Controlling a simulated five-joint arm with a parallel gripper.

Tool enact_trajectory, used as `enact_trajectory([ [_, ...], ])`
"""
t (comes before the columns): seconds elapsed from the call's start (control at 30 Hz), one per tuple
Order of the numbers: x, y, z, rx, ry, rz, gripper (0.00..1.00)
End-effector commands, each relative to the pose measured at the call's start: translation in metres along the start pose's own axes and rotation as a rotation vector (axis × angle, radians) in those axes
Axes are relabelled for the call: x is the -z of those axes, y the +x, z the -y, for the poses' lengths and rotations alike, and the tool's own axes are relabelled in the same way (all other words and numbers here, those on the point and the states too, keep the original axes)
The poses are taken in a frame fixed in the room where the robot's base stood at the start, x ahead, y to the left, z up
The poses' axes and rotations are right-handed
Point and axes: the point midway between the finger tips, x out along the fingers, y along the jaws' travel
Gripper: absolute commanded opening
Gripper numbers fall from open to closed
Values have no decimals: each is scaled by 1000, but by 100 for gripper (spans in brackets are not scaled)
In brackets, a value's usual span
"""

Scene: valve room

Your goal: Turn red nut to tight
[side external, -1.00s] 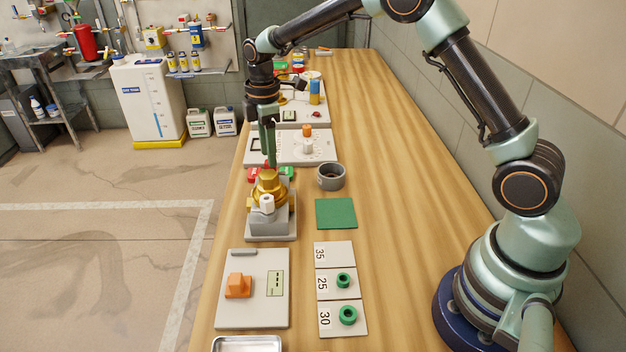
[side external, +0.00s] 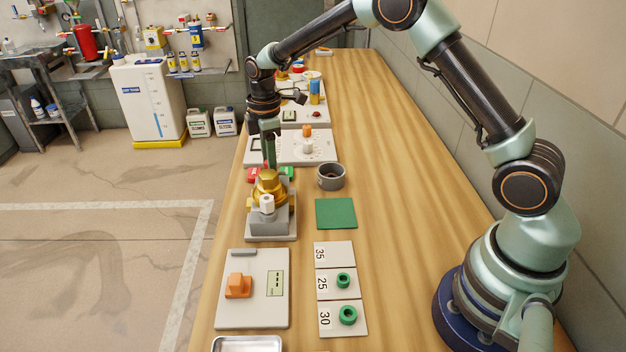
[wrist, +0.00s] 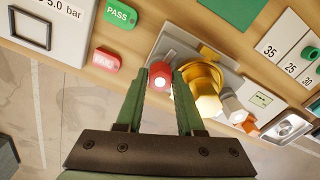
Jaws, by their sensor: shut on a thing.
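The red nut (wrist: 160,75) shows in the wrist view beside a gold valve body (wrist: 207,90), with a pale round centre facing up. The two green fingers of my gripper (wrist: 163,82) are shut on the red nut, one on each side. In the side external view, my gripper (side external: 269,162) points down just behind the gold valve body (side external: 270,184). The valve body stands on a grey base. The red nut is mostly hidden there by the valve body and fingers.
A white fitting (side external: 267,204) sits at the valve's front. A red FAIL tag (wrist: 107,61) and a green PASS tag (wrist: 121,19) lie beside the base. A grey ring cup (side external: 331,176) and a green mat (side external: 336,214) are to the right. Bare bench lies farther right.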

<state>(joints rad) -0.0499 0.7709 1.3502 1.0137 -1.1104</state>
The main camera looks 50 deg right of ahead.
Motion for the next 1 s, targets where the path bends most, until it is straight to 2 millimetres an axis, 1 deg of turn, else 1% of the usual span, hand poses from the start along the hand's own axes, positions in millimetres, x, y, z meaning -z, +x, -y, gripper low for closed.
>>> enact_trajectory([
  [0.17,0,0,0,2,57,1,0],
  [0.37,0,-1,0,3,190,2,0],
  [1.0,-1,-1,-1,5,791,6,0],
])
